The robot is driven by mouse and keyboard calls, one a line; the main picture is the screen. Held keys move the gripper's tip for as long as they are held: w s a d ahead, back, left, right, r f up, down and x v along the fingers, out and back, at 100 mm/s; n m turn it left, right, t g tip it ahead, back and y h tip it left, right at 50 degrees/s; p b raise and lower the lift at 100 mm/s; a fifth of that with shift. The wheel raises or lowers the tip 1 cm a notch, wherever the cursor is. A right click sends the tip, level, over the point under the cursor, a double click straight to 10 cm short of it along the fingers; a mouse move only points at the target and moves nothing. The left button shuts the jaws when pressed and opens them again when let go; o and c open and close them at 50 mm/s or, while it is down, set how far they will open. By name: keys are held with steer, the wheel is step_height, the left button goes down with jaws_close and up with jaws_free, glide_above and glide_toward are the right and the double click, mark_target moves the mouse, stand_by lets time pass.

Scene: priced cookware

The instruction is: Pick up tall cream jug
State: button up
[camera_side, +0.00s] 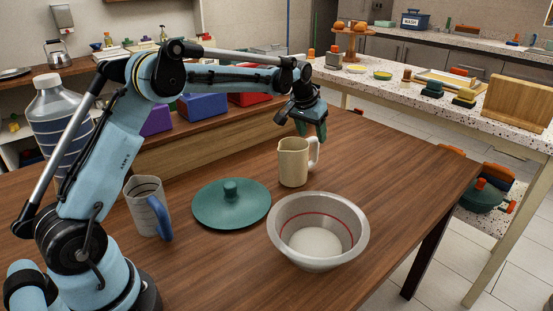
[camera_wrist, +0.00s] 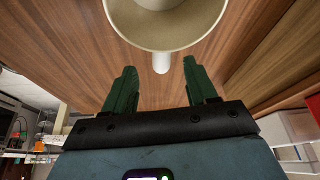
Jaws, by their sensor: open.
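The tall cream jug (camera_side: 292,165) stands upright on the wooden table, its handle on the right. In the wrist view the jug (camera_wrist: 125,28) is at the top, seen from above into its open mouth. My gripper (camera_side: 312,138) is above and just behind the jug, pointing down. In the wrist view its two green fingers (camera_wrist: 160,72) are apart, with the jug's handle (camera_wrist: 162,64) lined up in the gap near the fingertips. The gripper is open and holds nothing. I cannot tell whether a finger touches the handle.
A grey bowl (camera_side: 277,225) with a red line stands in front of the jug. A teal lid (camera_side: 212,210) lies to its left, then a grey mug (camera_side: 146,205) with a blue handle. A wooden ledge with coloured boxes (camera_side: 203,104) runs behind. The table right of the jug is clear.

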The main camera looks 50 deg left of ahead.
mark_target(315, 148)
steer(key=shift+x, duration=3.7)
jaws_close()
